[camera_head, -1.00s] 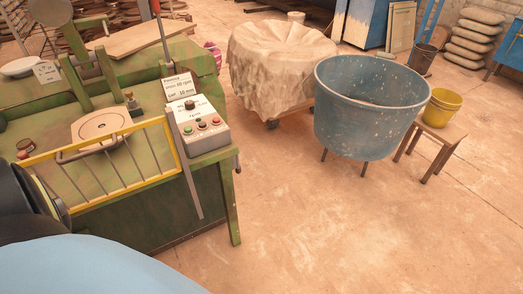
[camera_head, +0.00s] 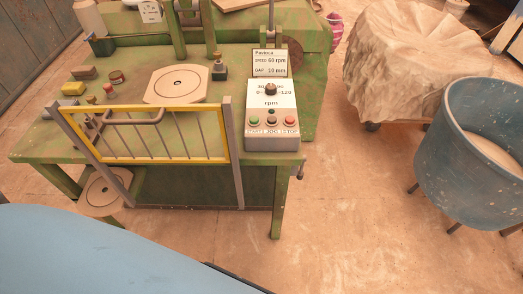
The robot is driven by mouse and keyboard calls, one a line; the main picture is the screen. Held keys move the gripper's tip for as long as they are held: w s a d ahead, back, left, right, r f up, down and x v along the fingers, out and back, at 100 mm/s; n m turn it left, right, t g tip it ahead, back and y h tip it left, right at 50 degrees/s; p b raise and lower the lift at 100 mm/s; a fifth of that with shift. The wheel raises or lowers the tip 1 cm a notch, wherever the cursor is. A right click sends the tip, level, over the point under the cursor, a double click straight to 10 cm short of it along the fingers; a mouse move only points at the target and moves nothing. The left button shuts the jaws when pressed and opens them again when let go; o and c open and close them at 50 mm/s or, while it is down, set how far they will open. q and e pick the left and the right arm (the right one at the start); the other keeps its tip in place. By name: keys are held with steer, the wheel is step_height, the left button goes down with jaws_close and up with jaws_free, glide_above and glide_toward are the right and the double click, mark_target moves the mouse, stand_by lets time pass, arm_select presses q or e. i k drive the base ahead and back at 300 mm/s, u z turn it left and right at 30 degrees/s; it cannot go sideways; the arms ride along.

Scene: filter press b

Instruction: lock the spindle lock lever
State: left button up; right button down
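The green press table (camera_head: 200,50) carries a pale square plate (camera_head: 160,85) with a round disc and dark centre. I cannot tell for sure which part is the spindle lock lever. A small dark-knobbed fitting (camera_head: 219,66) stands right of the plate, and a red-topped fitting (camera_head: 108,90) stands to its left. A small lever-like part (camera_head: 301,167) sticks out at the table's right front side. Neither gripper is in view; a large pale blue surface of my own body fills the bottom left.
A yellow-framed guard with bars (camera_head: 190,158) stands across the table's front. A control box (camera_head: 271,118) with a knob and buttons sits at right. A blue tub (camera_head: 460,165) and a cloth-covered heap (camera_head: 400,65) stand further right. The floor between is clear.

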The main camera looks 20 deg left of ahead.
mark_target(300, 177)
steer(key=u, duration=0.2)
steer(key=i, duration=0.15)
steer(key=z, duration=0.25)
steer(key=k, duration=0.85)
steer(key=z, duration=0.55)
steer(key=k, duration=0.45)
steer(key=z, duration=0.85)
steer(key=i, duration=1.25)
steer(key=u, duration=0.7)
steer(key=i, duration=1)
steer(key=u, duration=1.1)
